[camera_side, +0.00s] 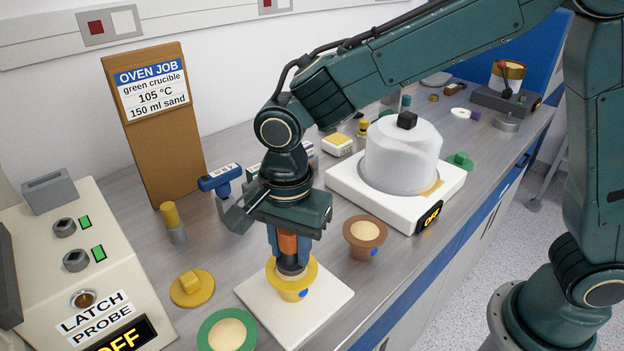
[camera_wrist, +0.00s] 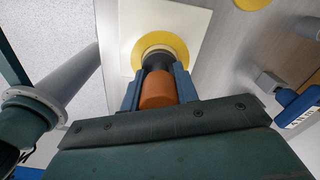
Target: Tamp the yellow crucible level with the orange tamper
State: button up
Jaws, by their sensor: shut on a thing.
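The yellow crucible (camera_side: 293,293) stands on a white square tile (camera_side: 330,298) near the front of the bench. It has a wide yellow rim and a blue dot on its side. My gripper (camera_side: 289,243) is shut on the orange tamper (camera_side: 288,241), upright directly above the crucible. The tamper's dark lower end is at or inside the crucible mouth; its depth is hard to tell. In the wrist view the tamper (camera_wrist: 158,90) sits between my fingers, and the crucible's yellow rim (camera_wrist: 178,43) surrounds its far end. The crucible's contents are mostly hidden.
A brown crucible (camera_side: 364,237) stands right of the tile, and a green one (camera_side: 228,332) front left. A yellow lid (camera_side: 192,288) lies left. Behind stand a blue-handled tool (camera_side: 220,178), a sign board (camera_side: 157,125) and a white heater with a cloudy dome (camera_side: 402,152).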

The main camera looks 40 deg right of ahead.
jog(key=shift+f, duration=0.55)
dwell(1.2)
jog(key=shift+r, duration=0.1)
jog(key=shift+r, duration=3.45)
